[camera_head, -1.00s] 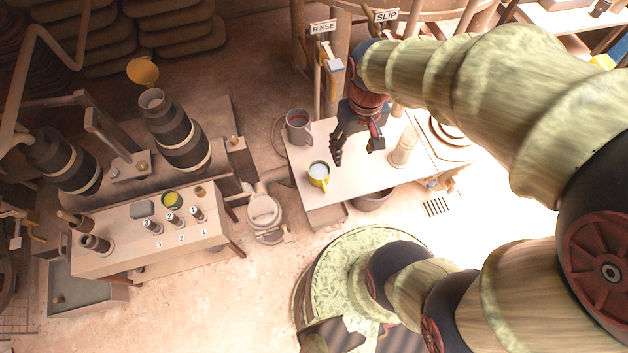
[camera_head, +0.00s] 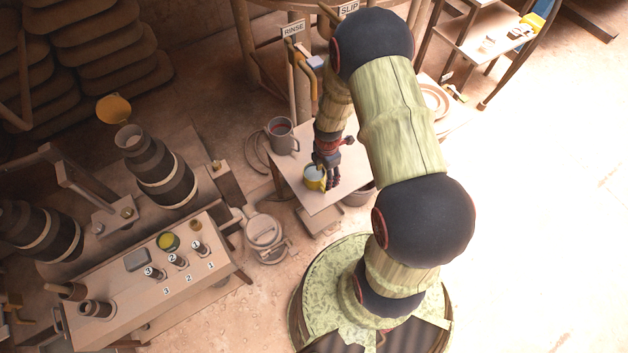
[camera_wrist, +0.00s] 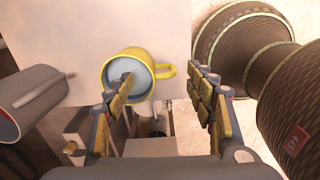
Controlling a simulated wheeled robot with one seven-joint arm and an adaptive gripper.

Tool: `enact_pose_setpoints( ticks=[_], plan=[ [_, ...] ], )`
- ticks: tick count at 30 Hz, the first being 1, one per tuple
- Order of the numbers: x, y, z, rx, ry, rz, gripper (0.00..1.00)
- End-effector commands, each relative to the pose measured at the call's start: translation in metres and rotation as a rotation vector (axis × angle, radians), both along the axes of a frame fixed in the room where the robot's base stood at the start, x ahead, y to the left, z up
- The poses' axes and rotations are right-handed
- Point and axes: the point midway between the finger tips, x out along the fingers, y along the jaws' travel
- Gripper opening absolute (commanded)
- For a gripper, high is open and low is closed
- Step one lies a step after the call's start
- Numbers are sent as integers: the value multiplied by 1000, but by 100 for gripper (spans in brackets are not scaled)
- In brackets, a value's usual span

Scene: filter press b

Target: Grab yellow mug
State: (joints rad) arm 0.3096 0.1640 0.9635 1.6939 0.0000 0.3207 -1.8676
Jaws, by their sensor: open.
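The yellow mug (camera_head: 314,178), pale inside, stands near the front edge of the small table (camera_head: 322,203). In the wrist view the mug (camera_wrist: 108,75) shows from above, with its handle pointing right. My gripper (camera_head: 329,180) is open and right beside the mug on its right side in the head view. In the wrist view my gripper (camera_wrist: 165,85) has its fingers spread; the left fingertip overlaps the mug's opening and the handle lies between the two fingers. I cannot tell whether a finger touches the mug.
A grey mug (camera_head: 281,134) stands behind on the same table; it is at the left in the wrist view (camera_wrist: 28,100). A dark ribbed vessel (camera_wrist: 242,45) is at the right there. A control bench (camera_head: 150,290) stands to the left. Bright open floor lies to the right.

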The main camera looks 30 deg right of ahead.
Motion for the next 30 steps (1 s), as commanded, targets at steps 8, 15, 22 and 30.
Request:
enact_pose_setpoints(
  ticks=[8,15,22,30],
  plan=[
    [0,1,-20,0,1,50,55],
    [-2,5,-38,0,0,49,55],
    [-6,11,-72,0,1,48,55],
    [-5,11,-77,-1,-1,47,55]
  ],
)
